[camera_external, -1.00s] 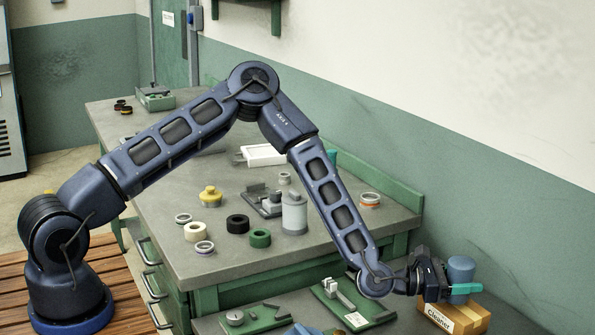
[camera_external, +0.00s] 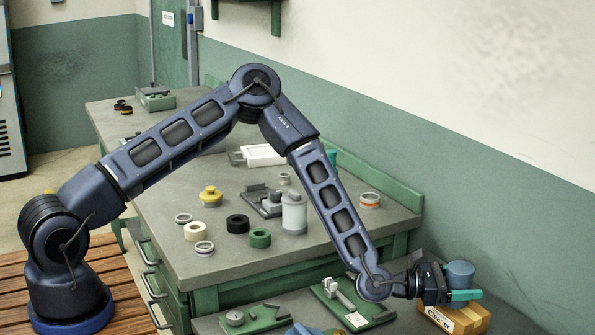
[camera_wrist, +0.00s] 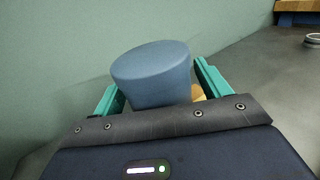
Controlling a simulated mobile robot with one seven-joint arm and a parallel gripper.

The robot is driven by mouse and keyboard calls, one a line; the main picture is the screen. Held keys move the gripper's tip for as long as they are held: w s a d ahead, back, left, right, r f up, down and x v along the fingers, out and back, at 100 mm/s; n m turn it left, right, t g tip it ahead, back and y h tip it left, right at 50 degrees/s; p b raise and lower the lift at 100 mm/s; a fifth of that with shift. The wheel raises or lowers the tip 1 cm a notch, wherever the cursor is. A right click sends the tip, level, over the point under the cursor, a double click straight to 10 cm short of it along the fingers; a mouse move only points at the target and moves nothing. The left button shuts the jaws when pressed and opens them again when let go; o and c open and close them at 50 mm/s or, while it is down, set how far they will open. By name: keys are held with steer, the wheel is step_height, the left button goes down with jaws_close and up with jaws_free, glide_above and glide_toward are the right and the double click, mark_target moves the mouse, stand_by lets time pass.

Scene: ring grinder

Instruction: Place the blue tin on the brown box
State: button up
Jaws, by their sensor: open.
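The blue tin (camera_external: 461,271) is at the brown box (camera_external: 462,317), over its top. The box carries a "Cleaner" label, and a small part of it shows behind the tin in the wrist view. My gripper (camera_external: 460,292) is open around the tin, with one teal finger on the near side. In the wrist view the tin (camera_wrist: 152,75) stands between the two teal fingers (camera_wrist: 158,84), with a visible gap at the right finger. The tin looks slightly tilted there. The near finger hides its lower edge, so I cannot tell how fully it rests on the box.
A grey workbench (camera_external: 190,262) with several tape rolls, a grey cylinder (camera_external: 294,214) and a yellow item (camera_external: 210,196) is left of my forearm. A lower surface with green-based tools (camera_external: 345,305) lies left of the box. The green wall (camera_external: 500,215) is behind.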

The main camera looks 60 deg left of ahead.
steer(key=v, duration=1.2)
steer(key=s+a+r+m+g+y, duration=0.8)
steer(key=s+a+r+m, duration=0.9)
steer(key=a+r+m, duration=0.5)
steer(key=s+a+r+m+g, duration=0.1)
steer(key=s+a+r+m, duration=0.1)
steer(key=s, duration=0.7)
steer(key=s+a+r+m+g, duration=0.1)
steer(key=s+a+r+m, duration=0.2)
steer(key=s, duration=0.6)
steer(key=s+a+r+m+g+y, duration=0.1)
steer(key=s+a+r+m, duration=0.2)
steer(key=s, duration=0.7)
step_height(320, 180, up, 2)
steer(key=shift+a+r, duration=0.1)
steer(key=shift+a, duration=0.25)
